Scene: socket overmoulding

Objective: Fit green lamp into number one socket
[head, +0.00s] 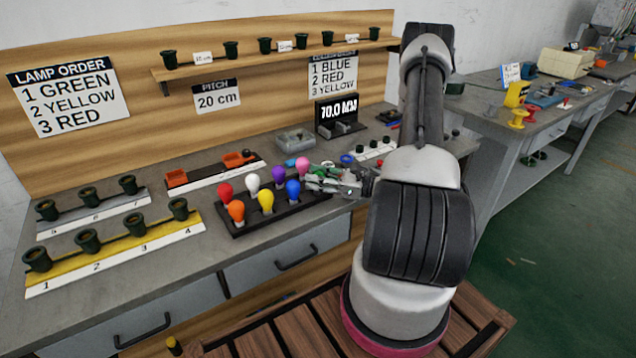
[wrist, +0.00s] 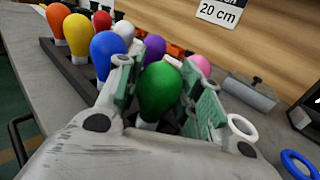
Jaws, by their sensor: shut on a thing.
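The green lamp (wrist: 159,90) is between the two fingers of my gripper (wrist: 160,95) in the wrist view, bulb up, white base below. My gripper is shut on it. In the head view my gripper (head: 332,180) is at the right end of the black lamp rack (head: 243,232), and the green lamp is mostly hidden by the fingers. Whether its base still sits in the rack I cannot tell. The number one socket (head: 38,260) is a dark cup at the left end of the yellow strip (head: 115,258) marked 1 to 4. It looks empty.
The rack also holds red (head: 225,191), orange (head: 236,211), yellow (head: 266,201), blue (head: 293,190), white, purple and pink lamps close beside my gripper. A grey strip (head: 95,220) with sockets 5 to 7 lies behind the yellow strip. Bench between rack and strips is clear.

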